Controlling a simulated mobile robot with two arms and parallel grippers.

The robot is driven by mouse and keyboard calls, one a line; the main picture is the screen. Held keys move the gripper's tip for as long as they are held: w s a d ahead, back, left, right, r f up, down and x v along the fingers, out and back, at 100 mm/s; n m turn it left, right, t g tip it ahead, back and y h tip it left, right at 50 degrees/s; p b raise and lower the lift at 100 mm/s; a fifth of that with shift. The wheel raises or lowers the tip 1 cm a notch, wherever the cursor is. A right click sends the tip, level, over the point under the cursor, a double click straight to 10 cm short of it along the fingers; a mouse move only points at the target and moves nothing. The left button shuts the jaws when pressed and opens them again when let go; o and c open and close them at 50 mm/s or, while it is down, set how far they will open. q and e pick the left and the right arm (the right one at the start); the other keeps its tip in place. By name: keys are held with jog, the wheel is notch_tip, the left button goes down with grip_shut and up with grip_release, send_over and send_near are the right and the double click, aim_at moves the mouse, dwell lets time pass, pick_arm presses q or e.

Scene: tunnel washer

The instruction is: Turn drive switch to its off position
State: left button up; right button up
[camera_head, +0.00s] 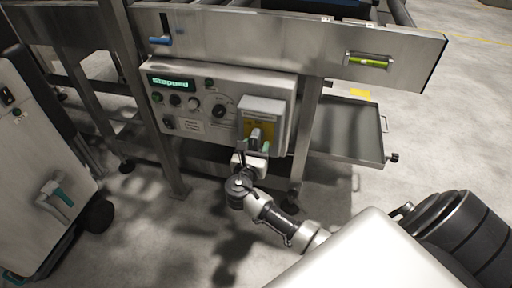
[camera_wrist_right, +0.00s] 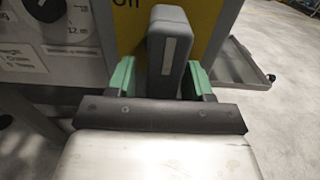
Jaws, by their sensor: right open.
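The drive switch is a grey handle (camera_wrist_right: 169,45) with a pale stripe, standing in front of a yellow plate (camera_wrist_right: 207,22) in the right wrist view. The letters "Off" show in part above and left of it. In the head view the switch sits in a grey box (camera_head: 262,106) on the right side of the control panel (camera_head: 216,133). My right gripper (camera_wrist_right: 161,80) is open, with its green fingers on either side of the handle's lower part. Whether the fingers touch the handle I cannot tell. My left gripper is not in view.
The panel display (camera_head: 171,83) reads "Stopped". Several knobs and buttons sit left of the switch, including a black dial (camera_head: 219,109). A metal tray (camera_head: 340,130) sticks out to the right. A white cabinet (camera_head: 38,165) stands at the left. Open floor lies between.

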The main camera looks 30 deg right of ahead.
jog(key=shift+w+d, duration=0.1)
jog(key=shift+c, duration=0.5)
grip_shut()
